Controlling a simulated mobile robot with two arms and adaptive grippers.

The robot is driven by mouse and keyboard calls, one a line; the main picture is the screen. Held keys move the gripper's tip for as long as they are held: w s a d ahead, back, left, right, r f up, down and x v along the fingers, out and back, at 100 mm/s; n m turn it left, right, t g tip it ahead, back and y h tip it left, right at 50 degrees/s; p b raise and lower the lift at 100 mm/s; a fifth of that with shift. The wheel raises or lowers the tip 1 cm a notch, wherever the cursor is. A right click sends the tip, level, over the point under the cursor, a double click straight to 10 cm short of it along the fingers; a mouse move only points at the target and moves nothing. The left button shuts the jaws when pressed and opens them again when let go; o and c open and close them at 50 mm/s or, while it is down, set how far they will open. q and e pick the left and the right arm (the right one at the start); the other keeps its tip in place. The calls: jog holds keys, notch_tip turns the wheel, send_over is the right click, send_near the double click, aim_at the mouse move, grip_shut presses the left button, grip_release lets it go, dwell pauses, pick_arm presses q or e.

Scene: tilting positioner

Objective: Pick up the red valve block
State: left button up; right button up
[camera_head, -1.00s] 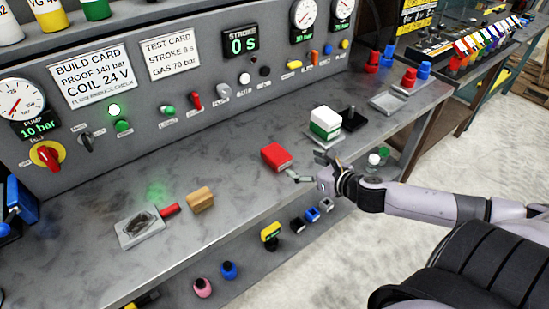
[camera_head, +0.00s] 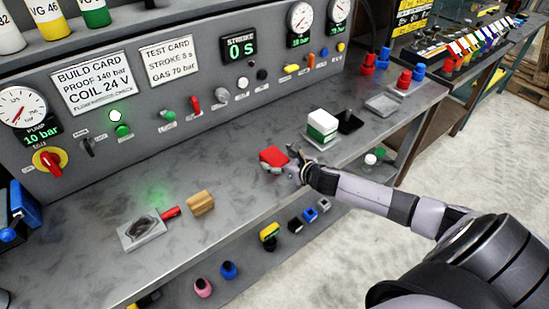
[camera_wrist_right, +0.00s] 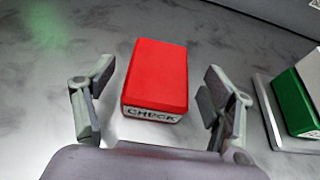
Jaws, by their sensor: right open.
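In the right wrist view the red block (camera_wrist_right: 158,75) shows a front face marked "CHECK". My right gripper (camera_head: 281,164) is at the block, coming from the right. In the wrist view my right gripper (camera_wrist_right: 154,95) is open, with one finger on each side of the block and a gap to each side. The near end of the block lies between the fingers. My left gripper is not in view.
A green and white block (camera_head: 322,126) on a pale plate stands right of the red block. The control panel (camera_head: 180,120) rises behind.

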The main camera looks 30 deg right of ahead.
jog(key=shift+x, duration=1.4)
jog(key=shift+s, duration=0.1)
jog(key=shift+c, duration=0.2)
grip_shut()
jog(key=shift+r, duration=0.15)
